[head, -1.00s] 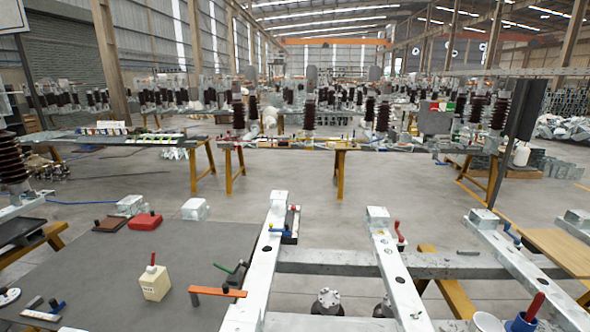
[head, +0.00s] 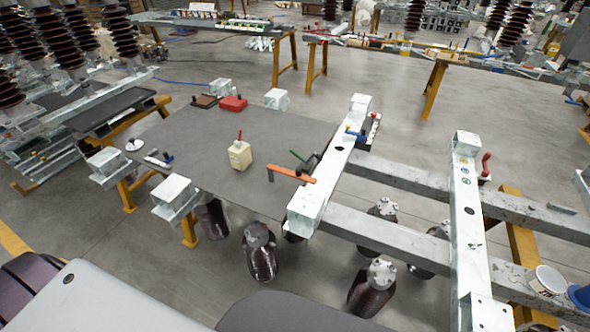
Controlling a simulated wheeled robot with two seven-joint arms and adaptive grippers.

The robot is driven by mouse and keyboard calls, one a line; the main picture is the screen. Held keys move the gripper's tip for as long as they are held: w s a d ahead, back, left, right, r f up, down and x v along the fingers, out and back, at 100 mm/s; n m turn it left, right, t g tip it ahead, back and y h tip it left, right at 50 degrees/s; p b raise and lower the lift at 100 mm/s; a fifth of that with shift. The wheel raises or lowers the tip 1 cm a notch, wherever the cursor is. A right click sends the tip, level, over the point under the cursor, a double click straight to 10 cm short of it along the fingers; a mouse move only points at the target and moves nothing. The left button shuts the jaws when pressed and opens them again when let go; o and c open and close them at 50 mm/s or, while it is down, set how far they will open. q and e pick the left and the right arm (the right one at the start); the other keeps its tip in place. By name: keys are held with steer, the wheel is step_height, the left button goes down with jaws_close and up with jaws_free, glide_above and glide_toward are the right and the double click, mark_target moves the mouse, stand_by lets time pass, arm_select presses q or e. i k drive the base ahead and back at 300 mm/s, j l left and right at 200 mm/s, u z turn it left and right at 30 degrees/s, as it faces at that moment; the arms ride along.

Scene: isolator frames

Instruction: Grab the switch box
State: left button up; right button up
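A small cream box with a red lever on top, which looks like the switch box (head: 240,155), stands upright on the grey tabletop (head: 205,135) left of centre in the head view. Its front carries small dark marking too small to read. Nothing touches it. Neither of my grippers shows in the head view, and only smooth grey and dark parts that look like my own body show along the bottom edge.
An orange bar tool (head: 291,174) lies right of the box, with a green-handled tool (head: 298,157) behind it. A red case (head: 233,103) and a brown one (head: 204,101) lie at the back. Galvanised beams (head: 335,160) border the table's right; several dark insulators hang below its front.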

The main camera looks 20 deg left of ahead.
mark_target(241, 157)
steer(key=k+j+u, duration=0.1)
steer(key=j+u, duration=0.25)
steer(key=k+j+u, duration=0.1)
steer(key=j+u, duration=0.55)
steer(key=j, duration=0.15)
